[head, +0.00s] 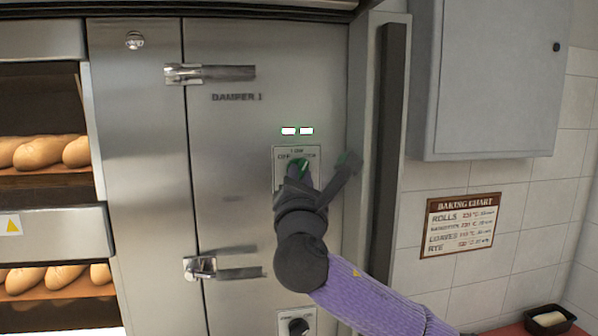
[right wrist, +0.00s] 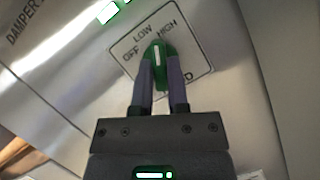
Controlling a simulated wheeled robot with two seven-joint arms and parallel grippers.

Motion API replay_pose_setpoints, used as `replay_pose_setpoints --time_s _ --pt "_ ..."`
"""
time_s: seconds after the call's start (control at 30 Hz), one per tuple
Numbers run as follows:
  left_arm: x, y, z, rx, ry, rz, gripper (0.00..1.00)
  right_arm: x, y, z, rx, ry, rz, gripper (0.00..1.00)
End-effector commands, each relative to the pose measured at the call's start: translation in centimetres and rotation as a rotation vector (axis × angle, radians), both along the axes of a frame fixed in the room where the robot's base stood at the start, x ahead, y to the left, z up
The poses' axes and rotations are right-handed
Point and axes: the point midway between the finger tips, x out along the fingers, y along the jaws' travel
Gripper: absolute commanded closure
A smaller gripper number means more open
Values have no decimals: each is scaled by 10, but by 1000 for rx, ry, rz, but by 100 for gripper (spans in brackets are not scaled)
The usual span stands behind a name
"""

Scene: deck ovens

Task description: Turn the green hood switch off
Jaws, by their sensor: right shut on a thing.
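The green hood switch (right wrist: 157,50) is a knob with a white pointer line on a square plate (right wrist: 200,58) marked OFF, LOW and HIGH. In the right wrist view its pointer seems to lie between LOW and HIGH. My right gripper (right wrist: 160,70) has one finger on each side of the knob and is shut on it. In the head view the switch (head: 298,162) shows as a bit of green at the fingertips, mostly hidden by the right gripper (head: 298,170). Two lit lamps with green edges (head: 297,131) are above the plate. My left gripper is not in view.
A steel panel marked DAMPER 1 (head: 236,98) has latch handles at left, and another dark knob (head: 298,326) is below. Bread racks (head: 45,172) stand at the left. A grey wall box (head: 490,80) and baking chart (head: 460,223) are at the right.

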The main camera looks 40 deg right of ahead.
Motion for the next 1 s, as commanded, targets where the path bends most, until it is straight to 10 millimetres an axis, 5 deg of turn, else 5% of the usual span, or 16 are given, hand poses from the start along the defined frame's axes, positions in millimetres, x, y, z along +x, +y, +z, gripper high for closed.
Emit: replay_pose_setpoints --time_s 1.0 --pt "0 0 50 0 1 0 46 -3 -6 2 -835 462 -1 100"
